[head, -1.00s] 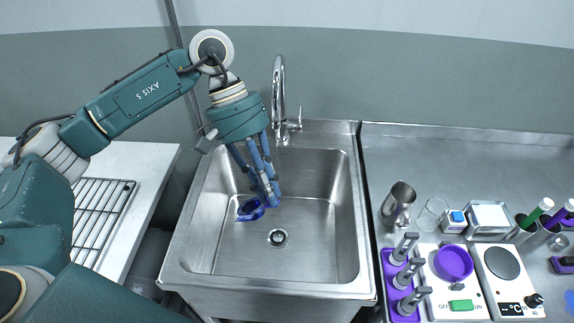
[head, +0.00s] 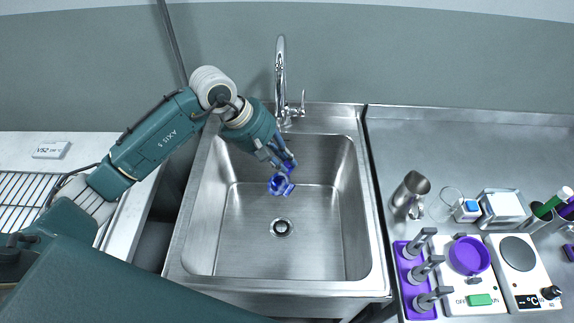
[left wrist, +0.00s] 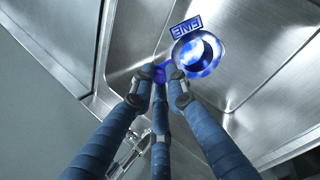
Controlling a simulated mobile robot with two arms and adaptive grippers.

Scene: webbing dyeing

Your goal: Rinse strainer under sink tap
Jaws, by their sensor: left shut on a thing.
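The blue strainer (head: 281,186) is inside the steel sink (head: 214,255), toward the back and below the tap. My left gripper (head: 286,168) is shut on it from above and behind. In the left wrist view the strainer's round bowl (left wrist: 197,54) is beyond the fingertips (left wrist: 160,82), with a blue "FINE" tag beside it. The bowl looks whitish blue inside. The chrome tap (head: 281,75) stands at the sink's back rim, with a lever on its right. I cannot tell whether water is running. My right gripper is not in view.
The drain (head: 281,228) is bare. The right counter (head: 440,145) holds a steel jug (head: 409,194), a purple rack (head: 402,275) with grey handles, a scale with a purple dish (head: 468,255) and a hotplate (head: 518,253). A wire rack (head: 22,192) lies on the left.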

